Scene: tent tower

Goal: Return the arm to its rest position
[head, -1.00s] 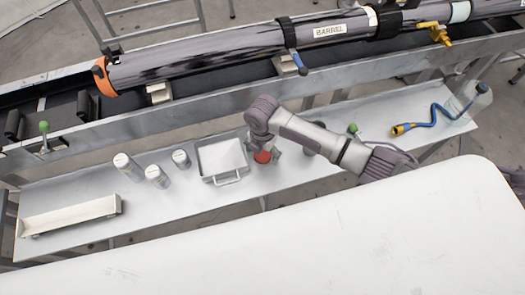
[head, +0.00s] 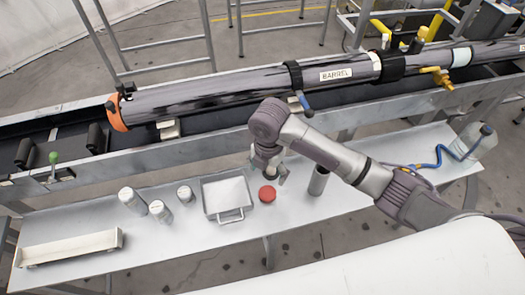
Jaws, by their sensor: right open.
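My right arm comes in from the right, and my right gripper (head: 268,168) hangs above the metal bench, pointing down. It is open and empty. A red round lid or cap (head: 267,194) lies on the bench just below it, apart from the fingers. My left gripper is not in view.
The bench (head: 190,240) holds a square tray (head: 222,217) with a handle, several grey cylinders, a long trough (head: 70,247), a dark tube (head: 319,180) and a jug (head: 480,142) with a blue hose. The barrel (head: 220,88) lies behind. A white surface (head: 400,270) fills the lower right.

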